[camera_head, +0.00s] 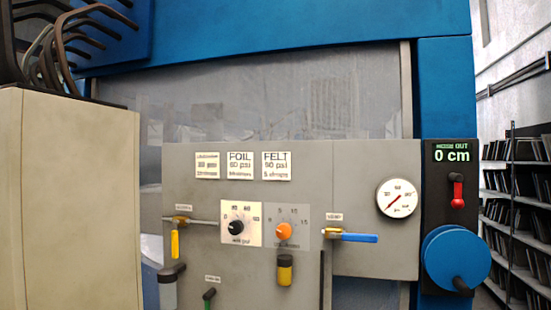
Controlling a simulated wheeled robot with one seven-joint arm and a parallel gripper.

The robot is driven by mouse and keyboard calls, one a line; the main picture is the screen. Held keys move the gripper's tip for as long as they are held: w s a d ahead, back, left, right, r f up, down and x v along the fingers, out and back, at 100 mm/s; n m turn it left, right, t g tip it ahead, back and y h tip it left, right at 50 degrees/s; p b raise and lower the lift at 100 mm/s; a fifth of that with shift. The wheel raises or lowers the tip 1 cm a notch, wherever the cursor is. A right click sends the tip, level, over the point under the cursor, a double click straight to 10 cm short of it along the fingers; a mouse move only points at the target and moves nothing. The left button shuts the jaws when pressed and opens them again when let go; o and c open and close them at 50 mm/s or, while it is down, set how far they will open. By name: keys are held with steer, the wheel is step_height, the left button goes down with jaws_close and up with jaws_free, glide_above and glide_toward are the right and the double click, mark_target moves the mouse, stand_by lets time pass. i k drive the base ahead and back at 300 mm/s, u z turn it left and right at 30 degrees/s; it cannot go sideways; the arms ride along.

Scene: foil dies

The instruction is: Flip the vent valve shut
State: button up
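A grey control panel (375,258) fills the middle of the view. A brass valve with a blue lever (352,238) sits on its right half. The lever lies level and points right. A small label (334,217) above it seems to read VENT, but it is too small to be sure. A second valve, with a yellow lever (175,244) hanging straight down, is at the panel's left. My gripper is not in view.
Between the valves are a black knob (236,227) and an orange knob (283,231). A dial gauge (397,197) is at upper right. A blue handwheel (455,258) sits right of the panel, under a "0 cm" display (452,155). A beige cabinet (75,205) stands at left.

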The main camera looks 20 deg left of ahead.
mark_target(348, 236)
steer(key=k, duration=0.65)
steer(key=u, duration=0.35)
steer(key=i, duration=0.3)
steer(key=u, duration=0.95)
steer(key=i, duration=0.75)
steer(key=u, duration=0.3)
